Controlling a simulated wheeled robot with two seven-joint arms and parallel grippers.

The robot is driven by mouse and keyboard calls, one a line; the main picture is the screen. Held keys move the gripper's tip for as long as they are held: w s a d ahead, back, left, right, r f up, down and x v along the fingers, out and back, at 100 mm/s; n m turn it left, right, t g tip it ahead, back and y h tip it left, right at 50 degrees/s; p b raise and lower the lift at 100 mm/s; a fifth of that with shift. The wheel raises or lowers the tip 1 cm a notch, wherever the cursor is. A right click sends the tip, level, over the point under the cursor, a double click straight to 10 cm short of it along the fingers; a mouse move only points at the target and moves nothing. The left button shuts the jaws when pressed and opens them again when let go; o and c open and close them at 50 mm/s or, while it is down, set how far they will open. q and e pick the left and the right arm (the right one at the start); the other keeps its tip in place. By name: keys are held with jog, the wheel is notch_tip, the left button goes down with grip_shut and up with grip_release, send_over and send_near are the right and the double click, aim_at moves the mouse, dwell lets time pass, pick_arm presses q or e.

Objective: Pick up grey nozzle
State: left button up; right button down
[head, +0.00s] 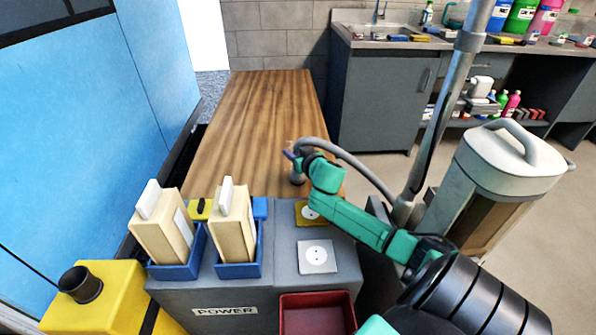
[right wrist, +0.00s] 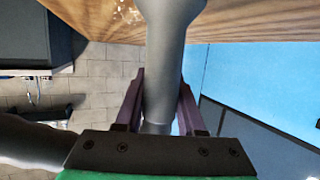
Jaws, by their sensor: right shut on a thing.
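The grey nozzle (head: 297,178) is at the near right part of the wooden bench top in the head view, partly hidden by my right gripper (head: 293,156). In the right wrist view the grey nozzle (right wrist: 170,45) runs between the two purple fingers of my right gripper (right wrist: 160,105), which is shut on it. Its wider end points toward the wooden surface; whether it touches the wood I cannot tell. A grey hose (head: 355,165) curves from the gripper area to the right. My left gripper is not in view.
A grey power box (head: 280,285) stands in front, with two cream packs (head: 235,225) in blue holders, sockets and a red bin (head: 318,312). A grey canister (head: 490,180) and upright pipe (head: 445,110) stand right. The wooden bench (head: 250,110) is clear beyond the gripper.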

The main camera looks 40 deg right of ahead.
pick_arm(q)
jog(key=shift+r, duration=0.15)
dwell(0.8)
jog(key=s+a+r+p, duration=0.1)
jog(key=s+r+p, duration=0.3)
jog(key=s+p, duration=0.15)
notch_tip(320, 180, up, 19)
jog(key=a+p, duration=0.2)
jog(key=p, duration=1.7)
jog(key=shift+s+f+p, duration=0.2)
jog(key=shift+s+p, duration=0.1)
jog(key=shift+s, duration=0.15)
